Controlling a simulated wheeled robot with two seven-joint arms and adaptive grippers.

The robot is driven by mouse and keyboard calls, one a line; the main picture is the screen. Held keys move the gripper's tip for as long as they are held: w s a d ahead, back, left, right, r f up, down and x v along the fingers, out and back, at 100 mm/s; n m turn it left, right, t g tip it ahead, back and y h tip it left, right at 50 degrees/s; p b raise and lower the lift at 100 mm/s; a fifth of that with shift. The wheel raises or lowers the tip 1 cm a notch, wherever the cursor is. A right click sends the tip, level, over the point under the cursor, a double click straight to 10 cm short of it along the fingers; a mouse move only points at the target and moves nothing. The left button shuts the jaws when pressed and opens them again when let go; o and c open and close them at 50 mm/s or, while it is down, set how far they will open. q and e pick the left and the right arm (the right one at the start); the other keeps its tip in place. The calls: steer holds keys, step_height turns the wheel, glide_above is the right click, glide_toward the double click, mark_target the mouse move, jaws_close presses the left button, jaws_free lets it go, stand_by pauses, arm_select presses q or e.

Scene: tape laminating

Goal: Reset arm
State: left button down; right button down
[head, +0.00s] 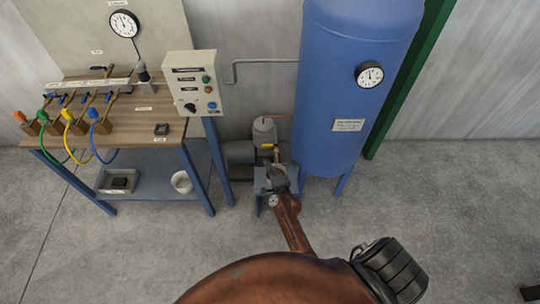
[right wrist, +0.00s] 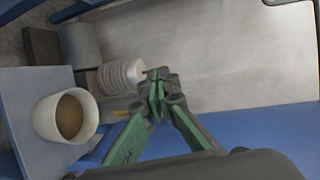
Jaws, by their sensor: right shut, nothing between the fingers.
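My right gripper (head: 275,178) is in the middle of the head view, at the end of my brown arm. It is in front of the small pump unit and left of the blue tank's legs in the picture. In the right wrist view its green fingers (right wrist: 157,85) come together at the tips, with nothing between them. I cannot tell whether the gripper touches the machine behind it. My left gripper does not show in either view.
A blue tank (head: 350,85) with a gauge stands right of the gripper. A pump (head: 263,130) sits behind it. A control box (head: 195,85) and a wooden-topped bench (head: 150,128) with colored hoses are at left. A white cup (right wrist: 45,118) shows in the wrist view.

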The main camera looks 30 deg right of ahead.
steer(key=s+a, duration=0.1)
steer(key=s+a+p, duration=0.1)
steer(key=s, duration=0.1)
steer(key=shift+s+a+r, duration=0.15)
steer(key=shift+s+r, duration=0.05)
steer(key=shift+r, duration=0.2)
steer(key=s+a+f+n+g+y, duration=0.2)
steer(key=s+f+n+g, duration=0.3)
steer(key=s+f, duration=0.85)
steer(key=s+a+f+n+g+y, duration=0.1)
steer(key=s+a+f+n+g, duration=0.2)
steer(key=s+f+n, duration=0.75)
steer(key=s+d+f+n+g, duration=0.1)
steer(key=s+f, duration=0.4)
steer(key=s, duration=0.7)
steer(key=s+d+f+n+g, duration=0.1)
steer(key=s+f+n+g, duration=0.2)
steer(key=s, duration=0.9)
steer(key=s+d+f+n+g, duration=0.1)
steer(key=s+f+n+g, duration=0.1)
steer(key=s+f, duration=0.5)
steer(key=s+g, duration=0.1)
steer(key=s, duration=0.4)
steer(key=shift+s+d, duration=0.3)
steer(key=shift+d, duration=0.05)
steer(key=c, duration=2.7)
jaws_free()
steer(key=shift+c, duration=0.2)
